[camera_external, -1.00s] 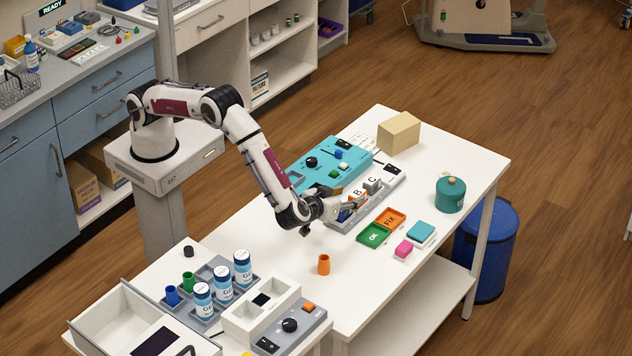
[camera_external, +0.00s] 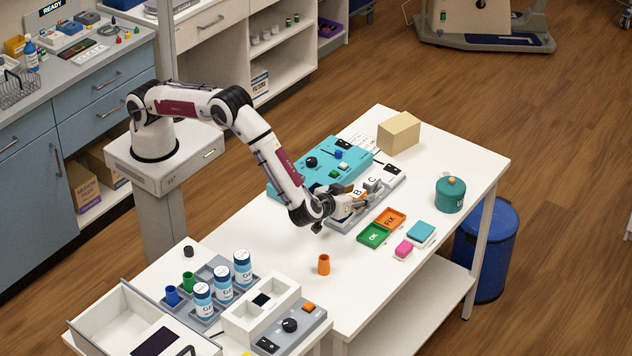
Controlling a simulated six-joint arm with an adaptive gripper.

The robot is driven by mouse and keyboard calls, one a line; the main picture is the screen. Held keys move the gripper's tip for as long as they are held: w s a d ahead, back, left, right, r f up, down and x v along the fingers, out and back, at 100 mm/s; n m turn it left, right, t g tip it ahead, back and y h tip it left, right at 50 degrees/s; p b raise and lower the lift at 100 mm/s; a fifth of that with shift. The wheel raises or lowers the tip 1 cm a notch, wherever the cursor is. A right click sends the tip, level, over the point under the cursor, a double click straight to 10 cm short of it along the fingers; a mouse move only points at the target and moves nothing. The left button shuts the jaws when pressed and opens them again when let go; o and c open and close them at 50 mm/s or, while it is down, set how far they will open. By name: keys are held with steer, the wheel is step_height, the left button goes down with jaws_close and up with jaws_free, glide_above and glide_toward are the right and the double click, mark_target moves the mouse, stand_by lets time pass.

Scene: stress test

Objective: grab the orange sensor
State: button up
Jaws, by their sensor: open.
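A small orange piece (camera_external: 358,191) shows beside the letter B at the grey rack (camera_external: 345,227); it may be the orange sensor, but it is too small and partly hidden to be sure. My gripper (camera_external: 357,201) is open and points right, low over the rack at the B position. Its fingers are close to the orange piece; I cannot tell whether they touch it. My wrist and fingers cover the left part of the rack. A grey block marked C (camera_external: 372,184) sits just right of B.
A teal control box (camera_external: 312,162) stands behind the rack. The green OK tray (camera_external: 374,236) and orange FIX tray (camera_external: 396,215) lie in front to the right. An orange cup (camera_external: 323,265) stands nearer. The right table end holds a teal canister (camera_external: 450,194).

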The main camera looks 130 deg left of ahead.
mark_target(358, 192)
steer(key=c, duration=1.2)
steer(key=shift+c, duration=0.2)
steer(key=shift+r, duration=0.1)
steer(key=shift+r, duration=4.95)
